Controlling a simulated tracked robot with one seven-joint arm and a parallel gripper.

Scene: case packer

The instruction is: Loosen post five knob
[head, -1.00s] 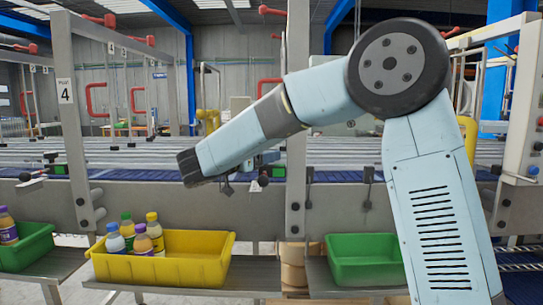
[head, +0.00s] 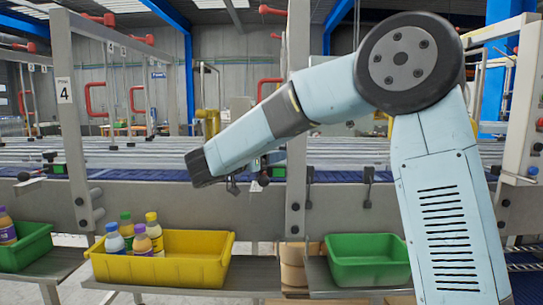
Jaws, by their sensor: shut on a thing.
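My arm reaches left across the machine, its wrist bent down in front of the conveyor's near rail. My gripper (head: 233,187) shows only as a small dark part below the forearm; the rest is behind the wrist. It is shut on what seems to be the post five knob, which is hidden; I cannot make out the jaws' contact. The grey upright post (head: 297,120) just right of the gripper has no number that I can read. A small black knob (head: 264,181) beside a green part sits between gripper and post.
The post labelled 4 (head: 78,140) stands at the left. Below the rail are a yellow bin (head: 195,268) with several bottles, a green bin (head: 368,272) that looks empty, and another green bin (head: 30,252) at the left edge. Blue conveyor runs behind the rail.

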